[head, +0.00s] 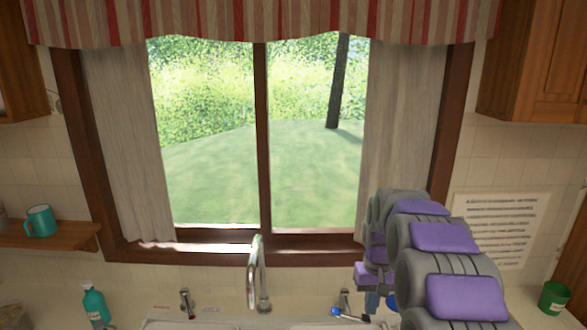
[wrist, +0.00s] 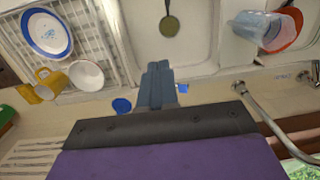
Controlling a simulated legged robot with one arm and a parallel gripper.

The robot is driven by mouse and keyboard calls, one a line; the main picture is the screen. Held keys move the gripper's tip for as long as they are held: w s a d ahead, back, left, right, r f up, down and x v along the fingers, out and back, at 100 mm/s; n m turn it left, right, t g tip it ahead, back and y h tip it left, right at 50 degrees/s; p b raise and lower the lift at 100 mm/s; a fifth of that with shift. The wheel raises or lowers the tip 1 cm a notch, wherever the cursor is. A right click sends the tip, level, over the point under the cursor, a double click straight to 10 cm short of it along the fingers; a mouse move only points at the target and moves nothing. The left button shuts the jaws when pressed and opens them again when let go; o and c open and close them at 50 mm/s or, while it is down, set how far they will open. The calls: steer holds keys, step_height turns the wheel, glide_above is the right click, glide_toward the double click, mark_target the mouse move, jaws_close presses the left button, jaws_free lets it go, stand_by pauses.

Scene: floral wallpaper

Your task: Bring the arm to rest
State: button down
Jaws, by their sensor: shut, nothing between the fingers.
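My arm reaches up from the lower right of the head view and bends down over the sink counter. My gripper (head: 371,303) hangs low in front of the window, to the right of the tap. In the wrist view its grey-blue fingers (wrist: 158,68) are together, with nothing between them.
The tap (head: 259,275) stands close left of my gripper. The wrist view shows a dish rack (wrist: 105,38) with a plate (wrist: 47,34), a yellow mug (wrist: 48,84) and a white bowl (wrist: 86,76).

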steer(key=s+a+r+b, duration=0.1)
steer(key=s+a+b, duration=0.1)
steer(key=s, duration=0.8)
steer(key=s+a+r+b, duration=0.1)
steer(key=s+a, duration=0.1)
steer(key=s, duration=0.7)
steer(key=s+f+b, duration=0.1)
steer(key=s+f, duration=0.2)
steer(key=s, duration=0.7)
steer(key=s+f+g+b, duration=0.1)
steer(key=s+f+b, duration=0.1)
steer(key=s, duration=0.8)
steer(key=shift+s+a+f, duration=0.25)
steer(key=shift+a+f, duration=0.2)
steer(key=shift+f, duration=0.45)
steer(key=shift+w, duration=0.1)
